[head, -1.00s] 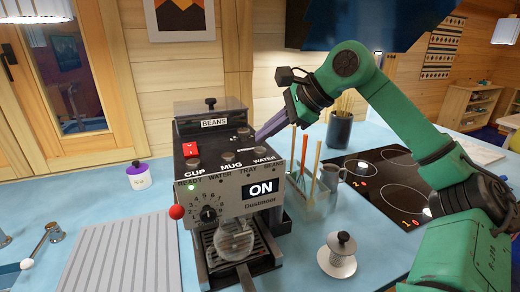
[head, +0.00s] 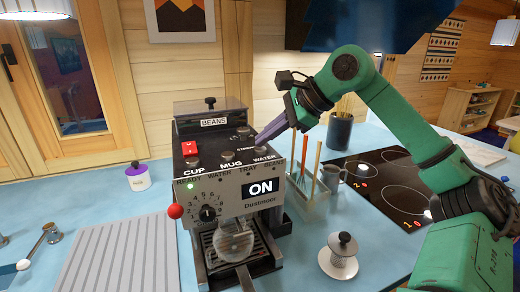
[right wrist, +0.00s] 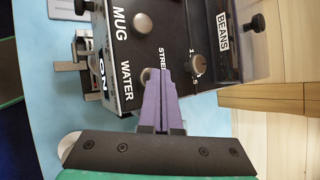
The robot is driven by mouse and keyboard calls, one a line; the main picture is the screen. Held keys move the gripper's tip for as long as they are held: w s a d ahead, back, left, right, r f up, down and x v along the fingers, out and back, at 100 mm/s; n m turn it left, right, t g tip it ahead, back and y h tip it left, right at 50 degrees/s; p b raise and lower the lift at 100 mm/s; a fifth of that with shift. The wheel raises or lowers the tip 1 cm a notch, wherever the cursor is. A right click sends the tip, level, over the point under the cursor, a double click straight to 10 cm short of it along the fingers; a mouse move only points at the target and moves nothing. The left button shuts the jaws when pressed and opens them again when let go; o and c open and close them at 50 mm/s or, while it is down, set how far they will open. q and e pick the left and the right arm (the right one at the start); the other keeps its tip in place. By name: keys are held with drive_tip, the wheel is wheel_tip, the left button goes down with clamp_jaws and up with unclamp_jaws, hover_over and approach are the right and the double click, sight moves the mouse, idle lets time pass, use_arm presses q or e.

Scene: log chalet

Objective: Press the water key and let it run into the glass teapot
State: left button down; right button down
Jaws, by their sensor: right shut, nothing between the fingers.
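The coffee machine (head: 247,206) stands on the blue counter with its display reading ON. The glass teapot (head: 235,240) sits on the drip tray below the machine's front, its handle toward me; I see no water stream. The water key (right wrist: 146,74) is on the top panel by the WATER label, partly covered by my fingers in the right wrist view. My right gripper (head: 258,141) is shut and empty, its tips pointing down at that key. I cannot tell whether they touch it. My left gripper is out of view.
The strength knob (right wrist: 197,64) is close to my fingers. A holder with sticks (head: 308,203), a hob (head: 385,185) and a black-knobbed silver piece (head: 338,262) stand to the right.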

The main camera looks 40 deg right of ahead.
sight(265, 149)
drive_tip(key=shift+f+b, duration=0.4)
drive_tip(key=shift+f, duration=0.05)
idle(0.6)
drive_tip(key=shift+r+p, duration=1)
wheel_tip(265, 149, up, 5)
drive_tip(key=p, duration=0.5)
drive_tip(key=shift+r, duration=0.15)
